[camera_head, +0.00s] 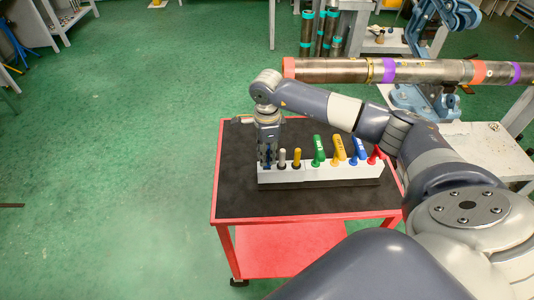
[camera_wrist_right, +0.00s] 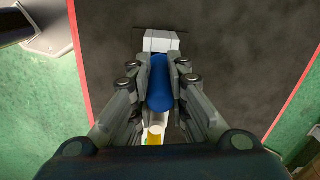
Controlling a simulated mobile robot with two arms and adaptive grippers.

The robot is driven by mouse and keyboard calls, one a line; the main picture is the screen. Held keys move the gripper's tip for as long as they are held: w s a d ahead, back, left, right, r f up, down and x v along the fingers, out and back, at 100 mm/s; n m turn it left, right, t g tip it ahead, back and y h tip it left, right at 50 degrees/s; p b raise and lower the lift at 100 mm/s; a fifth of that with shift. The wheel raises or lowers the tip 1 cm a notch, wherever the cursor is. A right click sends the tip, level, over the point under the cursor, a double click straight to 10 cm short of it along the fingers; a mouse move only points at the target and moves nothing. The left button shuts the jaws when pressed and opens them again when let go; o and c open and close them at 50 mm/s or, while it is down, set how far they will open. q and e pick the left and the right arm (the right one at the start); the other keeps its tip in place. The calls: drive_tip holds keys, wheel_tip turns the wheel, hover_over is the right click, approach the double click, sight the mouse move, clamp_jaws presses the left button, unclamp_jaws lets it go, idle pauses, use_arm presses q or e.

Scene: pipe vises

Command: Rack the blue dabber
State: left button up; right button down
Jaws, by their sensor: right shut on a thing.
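My right gripper (camera_head: 267,158) points down over the left end of the white rack (camera_head: 330,173) on the cart. In the right wrist view, its fingers (camera_wrist_right: 160,85) are shut on the blue dabber (camera_wrist_right: 159,92), which shows between them. In the head view, the fingers mostly hide the dabber. I cannot tell whether its lower end is inside a rack hole. My left gripper is not in view.
Green (camera_head: 318,151), orange (camera_head: 338,148), blue (camera_head: 360,148) and red (camera_head: 375,155) handled tools stand in the right part of the rack. The black cart top (camera_head: 300,205) has free room in front. A long pipe (camera_head: 340,71) runs behind the cart.

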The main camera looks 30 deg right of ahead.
drive_tip(key=shift+f+b, duration=0.6)
drive_tip(key=shift+f, duration=0.15)
drive_tip(key=shift+s+f, duration=0.1)
idle(1.2)
drive_tip(key=c, duration=1.5)
unclamp_jaws()
drive_tip(key=shift+r, duration=0.25)
wheel_tip(320, 180, up, 12)
drive_tip(key=shift+f, duration=0.2)
